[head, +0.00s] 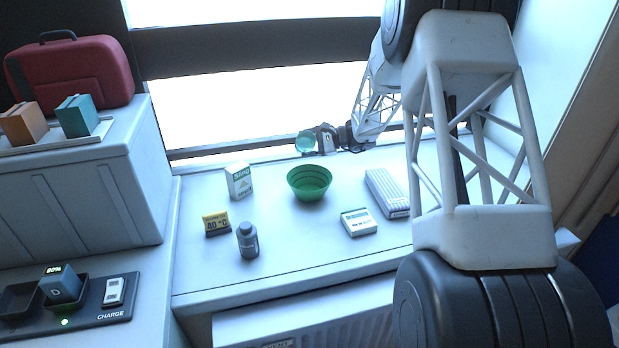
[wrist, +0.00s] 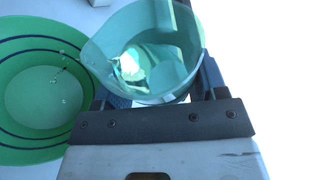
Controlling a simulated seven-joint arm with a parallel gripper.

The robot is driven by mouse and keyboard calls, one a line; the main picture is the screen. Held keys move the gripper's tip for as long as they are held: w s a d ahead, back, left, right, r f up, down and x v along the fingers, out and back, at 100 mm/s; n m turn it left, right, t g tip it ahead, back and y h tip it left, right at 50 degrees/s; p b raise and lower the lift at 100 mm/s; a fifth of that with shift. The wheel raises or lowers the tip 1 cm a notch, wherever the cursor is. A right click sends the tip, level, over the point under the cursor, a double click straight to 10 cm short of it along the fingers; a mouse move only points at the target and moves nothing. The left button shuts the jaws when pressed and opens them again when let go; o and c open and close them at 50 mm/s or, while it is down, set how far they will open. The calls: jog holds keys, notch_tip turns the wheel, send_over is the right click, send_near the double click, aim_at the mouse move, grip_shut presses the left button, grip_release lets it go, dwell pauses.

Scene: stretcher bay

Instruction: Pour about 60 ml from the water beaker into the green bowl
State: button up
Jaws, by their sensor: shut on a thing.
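The green bowl (head: 309,183) stands on the white worktop near its middle, with dark rings inside. In the wrist view the bowl (wrist: 40,92) fills the left side, and small pale spots show inside it. My gripper (head: 318,140) is shut on the water beaker (head: 305,142), a clear teal-tinted vessel, and holds it above and behind the bowl in the head view. In the wrist view the beaker (wrist: 145,50) appears tilted, its lip toward the bowl, with some liquid visible inside. I cannot tell whether a stream is falling. The fingers are partly hidden behind the beaker.
A white carton (head: 239,181), a yellow-and-black timer (head: 216,223) and a grey bottle (head: 248,240) stand left of the bowl. The worktop's front is clear.

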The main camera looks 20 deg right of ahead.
jog(key=shift+f+n+t+y, duration=0.3)
jog(key=shift+f+n+t, duration=0.3)
jog(key=shift+n, duration=0.5)
dwell(0.9)
jog(key=shift+s+r+n, duration=0.1)
jog(key=shift+r+n, duration=0.35)
jog(key=shift+n, duration=0.25)
dwell(0.9)
jog(key=shift+s+t, duration=0.15)
jog(key=shift+t, duration=0.15)
jog(key=shift+w, duration=0.2)
jog(key=shift+f+m, duration=0.4)
jog(key=shift+m, duration=0.3)
jog(key=shift+r+m+g, duration=0.3)
jog(key=shift+m+g, duration=0.4)
jog(key=shift+r+m, duration=0.2)
jog(key=shift+m, duration=0.1)
